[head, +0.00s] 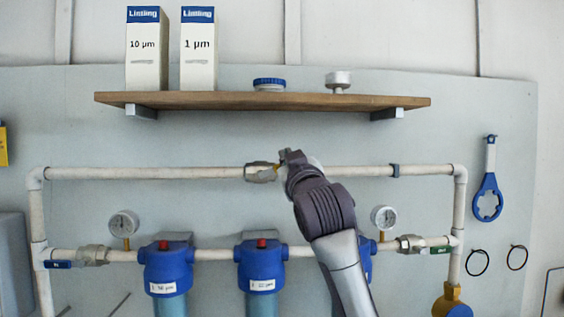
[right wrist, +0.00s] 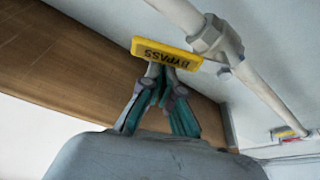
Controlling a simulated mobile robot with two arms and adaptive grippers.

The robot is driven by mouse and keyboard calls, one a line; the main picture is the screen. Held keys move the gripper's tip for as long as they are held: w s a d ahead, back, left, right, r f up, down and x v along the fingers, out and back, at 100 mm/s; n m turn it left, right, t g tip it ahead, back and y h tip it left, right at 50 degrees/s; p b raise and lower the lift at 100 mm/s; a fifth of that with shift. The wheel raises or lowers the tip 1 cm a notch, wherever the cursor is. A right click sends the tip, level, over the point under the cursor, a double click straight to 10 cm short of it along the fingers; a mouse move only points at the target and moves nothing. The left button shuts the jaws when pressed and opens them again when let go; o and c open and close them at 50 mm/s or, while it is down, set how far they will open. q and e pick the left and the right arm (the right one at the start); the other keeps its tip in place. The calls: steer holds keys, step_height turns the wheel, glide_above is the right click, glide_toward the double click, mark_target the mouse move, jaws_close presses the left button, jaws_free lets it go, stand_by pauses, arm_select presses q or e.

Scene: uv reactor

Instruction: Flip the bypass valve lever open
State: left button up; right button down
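The bypass valve (head: 261,172) sits on the upper horizontal pipe, below the shelf. Its yellow lever, marked BYPASS, shows in the right wrist view (right wrist: 166,53), slanted relative to the pipe; in the head view only a sliver of yellow shows beside my gripper. My right gripper (head: 290,157) is at the lever, just right of the valve body. In the right wrist view its two teal fingers (right wrist: 165,74) are drawn together, tips right at the lever's lower edge. The lever partly hides the tips, and I cannot tell whether they pinch it. My left gripper is not in view.
A wooden shelf (head: 230,100) with two filter boxes, a blue lid and a small white part juts out above the pipe. Blue filter housings (head: 262,263) and gauges (head: 124,224) line the lower pipe. A blue wrench (head: 488,197) hangs at the right.

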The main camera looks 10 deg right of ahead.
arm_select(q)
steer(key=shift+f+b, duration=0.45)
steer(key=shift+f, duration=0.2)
arm_select(e)
steer(key=shift+d+f, duration=0.25)
steer(key=shift+f, duration=0.3)
steer(key=shift+d+f, duration=0.25)
steer(key=shift+f, duration=0.55)
steer(key=shift+r, duration=0.1)
arm_select(q)
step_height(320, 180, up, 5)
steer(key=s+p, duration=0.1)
steer(key=p, duration=0.4)
arm_select(e)
step_height(320, 180, up, 5)
arm_select(q)
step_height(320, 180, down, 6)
steer(key=b, duration=0.6)
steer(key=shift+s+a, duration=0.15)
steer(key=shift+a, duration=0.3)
arm_select(e)
steer(key=a+v, duration=0.1)
steer(key=v, duration=0.9)
steer(key=shift+s+a+f, duration=0.15)
steer(key=shift+f, duration=0.15)
